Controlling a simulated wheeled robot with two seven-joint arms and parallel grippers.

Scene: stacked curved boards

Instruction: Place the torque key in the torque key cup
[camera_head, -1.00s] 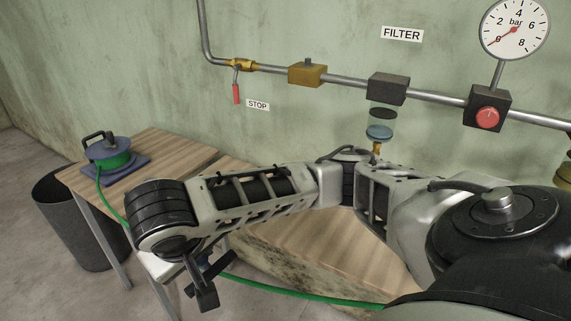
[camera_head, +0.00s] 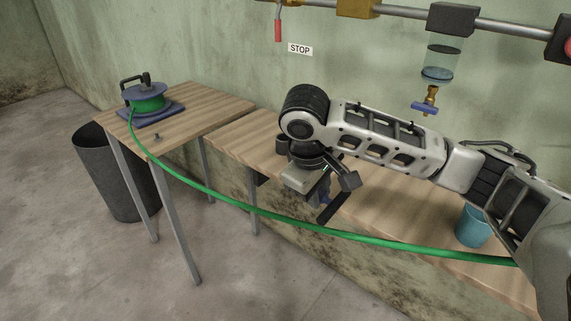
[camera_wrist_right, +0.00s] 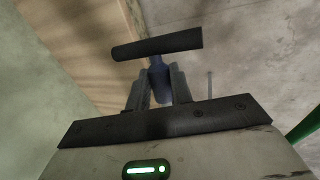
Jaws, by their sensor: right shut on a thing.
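My right gripper (camera_head: 326,184) is over the front of the long bench, left of the teal cup. In the right wrist view its two fingers (camera_wrist_right: 158,88) are shut on a blue shaft with a black crossbar, which looks like the torque key (camera_wrist_right: 158,46). The key's black bar also shows below the gripper in the head view (camera_head: 333,206). A small dark cup-like thing (camera_head: 282,144) shows beside my wrist, partly hidden; I cannot tell whether it is the torque key cup. A teal cup (camera_head: 472,229) stands on the bench at right, partly behind my arm. My left gripper is not in view.
A green hose (camera_head: 235,208) runs from the reel (camera_head: 149,101) on the left table (camera_head: 195,101) across the bench (camera_head: 240,143) front. A black bin (camera_head: 118,185) stands at left. A blue-handled tap (camera_head: 426,106) hangs above the bench.

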